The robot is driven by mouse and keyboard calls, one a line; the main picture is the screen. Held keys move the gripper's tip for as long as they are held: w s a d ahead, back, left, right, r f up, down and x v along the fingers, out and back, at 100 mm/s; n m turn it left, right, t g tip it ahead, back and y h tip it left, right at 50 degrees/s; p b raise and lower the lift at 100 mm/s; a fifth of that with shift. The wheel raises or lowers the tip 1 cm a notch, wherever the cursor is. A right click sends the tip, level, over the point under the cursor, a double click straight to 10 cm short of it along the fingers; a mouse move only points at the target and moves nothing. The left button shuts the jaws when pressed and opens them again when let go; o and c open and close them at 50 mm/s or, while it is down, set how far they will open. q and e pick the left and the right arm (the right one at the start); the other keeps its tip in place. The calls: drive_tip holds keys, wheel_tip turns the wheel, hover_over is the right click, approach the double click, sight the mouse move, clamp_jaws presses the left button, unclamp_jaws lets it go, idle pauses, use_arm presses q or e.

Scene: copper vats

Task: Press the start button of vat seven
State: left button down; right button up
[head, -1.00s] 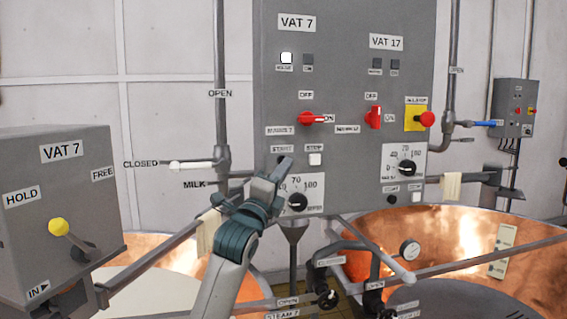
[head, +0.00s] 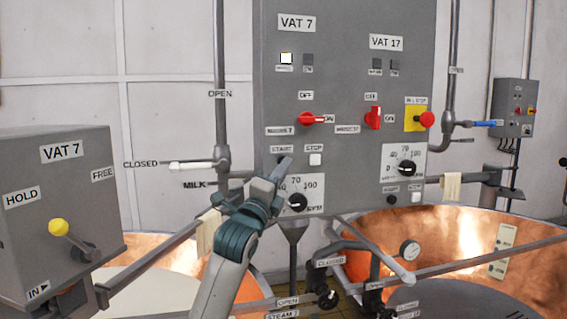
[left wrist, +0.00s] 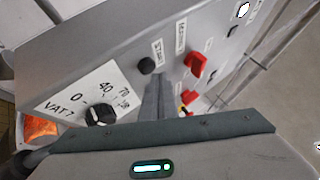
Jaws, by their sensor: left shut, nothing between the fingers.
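The control panel (head: 345,80) has a VAT 7 label (head: 296,22) over its left column. My left gripper (head: 284,165) is shut and empty, with its fingertips just below the START label (head: 282,149). In the head view the fingers cover most of the start button there. In the left wrist view the black start button (left wrist: 147,65) shows beside the START label (left wrist: 158,52), just left of my left fingertips (left wrist: 156,80). I cannot tell whether they touch it. The pale stop button (head: 315,159) is to the right. My right gripper is out of view.
A red vat 7 switch (head: 311,119) sits above and a dial (head: 298,202) below. The VAT 17 controls, with a red stop knob (head: 427,119), are at the right. A grey VAT 7 box (head: 80,170) with a yellow-knobbed lever stands left. Copper vats (head: 455,235) lie below.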

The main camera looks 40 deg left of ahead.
use_arm(q)
drive_tip(key=shift+w+a, duration=0.15)
drive_tip(key=shift+a, duration=0.05)
drive_tip(key=shift+w+a, duration=0.35)
idle(1.3)
drive_tip(key=shift+s+d+p, duration=0.35)
drive_tip(key=shift+s+d, duration=0.25)
drive_tip(key=shift+d, duration=0.05)
idle(0.4)
drive_tip(key=shift+s+d+p, duration=0.7)
drive_tip(key=shift+s+d, duration=0.95)
drive_tip(key=shift+d, duration=0.25)
